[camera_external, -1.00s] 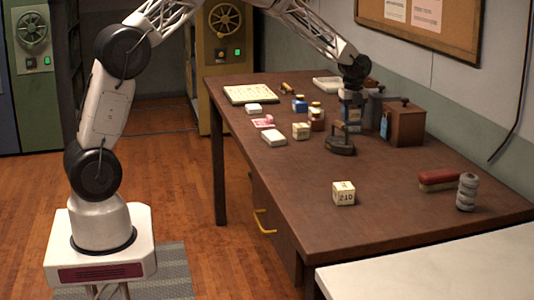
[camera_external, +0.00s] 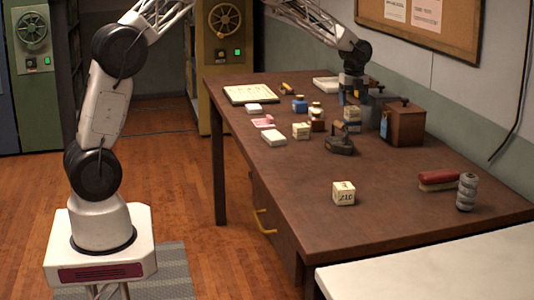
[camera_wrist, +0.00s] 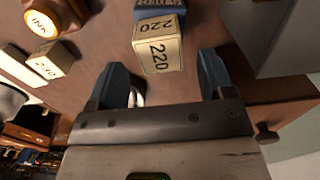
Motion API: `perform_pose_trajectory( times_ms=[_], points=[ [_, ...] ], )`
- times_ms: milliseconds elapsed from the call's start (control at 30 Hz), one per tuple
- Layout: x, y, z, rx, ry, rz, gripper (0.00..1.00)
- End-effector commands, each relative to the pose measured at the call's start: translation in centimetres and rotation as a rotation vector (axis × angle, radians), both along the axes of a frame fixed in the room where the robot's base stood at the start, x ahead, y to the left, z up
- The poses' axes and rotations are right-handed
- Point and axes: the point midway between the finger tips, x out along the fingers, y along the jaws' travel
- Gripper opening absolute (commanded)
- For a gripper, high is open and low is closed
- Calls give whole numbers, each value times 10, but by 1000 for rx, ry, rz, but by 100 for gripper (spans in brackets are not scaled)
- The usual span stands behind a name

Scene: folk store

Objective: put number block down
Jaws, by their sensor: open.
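A cream number block marked 220 (camera_wrist: 158,50) lies just beyond my fingertips in the wrist view, by a blue lettered item (camera_wrist: 158,9). In the external view this cream block (camera_external: 352,113) appears to sit on top of a blue item (camera_external: 352,126) near the back of the table. My gripper (camera_external: 352,97) is just above it. In the wrist view my gripper (camera_wrist: 162,75) has its two fingers wide apart, with nothing held between them. Another cream number block (camera_external: 301,131) stands to the left, and one marked 210 (camera_external: 343,194) stands nearer the front.
A grey box (camera_external: 376,108) and a brown wooden box (camera_external: 405,124) stand close on the right. A dark iron (camera_external: 340,145) is just in front. The table's front middle is mostly clear.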

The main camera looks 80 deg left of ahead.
Motion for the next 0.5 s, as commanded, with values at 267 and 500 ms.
perform_pose_trajectory(
  times_ms=[267, 500],
  points=[
    [0, 0, 44, 0, 0, 0, 75],
    [0, 0, 67, 0, 0, 0, 75]
  ],
)
